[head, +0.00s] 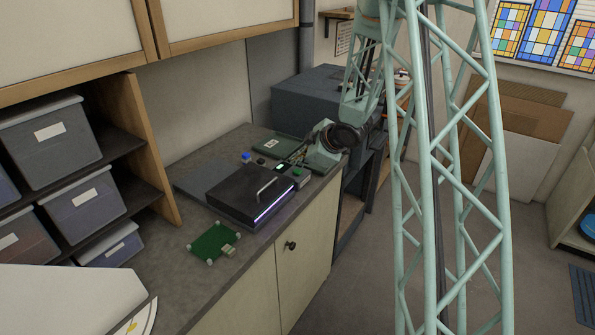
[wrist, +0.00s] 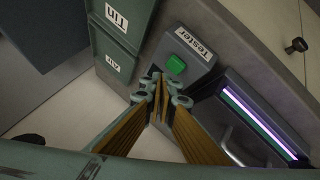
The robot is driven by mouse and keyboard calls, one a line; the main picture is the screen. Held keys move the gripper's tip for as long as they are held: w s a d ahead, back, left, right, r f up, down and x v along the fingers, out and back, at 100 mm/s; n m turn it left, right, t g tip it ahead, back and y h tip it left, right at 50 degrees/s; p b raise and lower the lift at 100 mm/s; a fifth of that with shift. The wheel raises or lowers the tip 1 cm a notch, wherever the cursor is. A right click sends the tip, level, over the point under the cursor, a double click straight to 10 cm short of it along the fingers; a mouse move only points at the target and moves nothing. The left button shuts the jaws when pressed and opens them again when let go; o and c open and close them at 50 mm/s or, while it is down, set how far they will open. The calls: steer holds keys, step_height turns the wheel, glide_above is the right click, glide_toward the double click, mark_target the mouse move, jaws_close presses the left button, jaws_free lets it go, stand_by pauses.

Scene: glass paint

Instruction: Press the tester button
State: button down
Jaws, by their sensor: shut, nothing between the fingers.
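In the head view the tester (head: 301,180) stands at the counter's front edge, beside a black box. My gripper (wrist: 163,84) is shut and empty, its tips pointing toward the button side of the tester. I cannot tell whether they touch it; the button is not covered. In the head view my gripper (head: 291,157) is small, over the counter behind the tester.
A black box (head: 236,192) with a handle and a purple light strip stands close beside the tester. A green circuit board (head: 208,244) lies nearer on the counter. Labelled grey-green bins (wrist: 120,35) are left of the tester in the wrist view. A blue item (head: 246,156) sits farther back.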

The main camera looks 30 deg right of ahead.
mark_target(298, 172)
steer(key=shift+r+p, duration=1.7)
steer(key=shift+r, duration=0.55)
steer(key=shift+r, duration=0.1)
steer(key=s+a+r+m+g+h+b, duration=0.1)
steer(key=s+a+r+m+h+b, duration=0.15)
steer(key=s+r, duration=0.7)
steer(key=s+a+r+m+g+h+b, duration=0.15)
steer(key=s+a+r+m+b, duration=0.25)
steer(key=s+r, duration=0.5)
steer(key=s+a+f+m+b, duration=0.1)
steer(key=s+a, duration=0.4)
steer(key=s, duration=0.7)
steer(key=s+a+f+m+g+y+b, duration=0.1)
steer(key=s+a, duration=0.5)
steer(key=s, duration=0.6)
steer(key=s+a+f+m+g+y+b, duration=0.1)
steer(key=s+a+b, duration=0.3)
steer(key=s, duration=0.8)
steer(key=shift+s+a+m, duration=0.15)
steer(key=shift+a+m, duration=0.6)
steer(key=shift+a, duration=0.2)
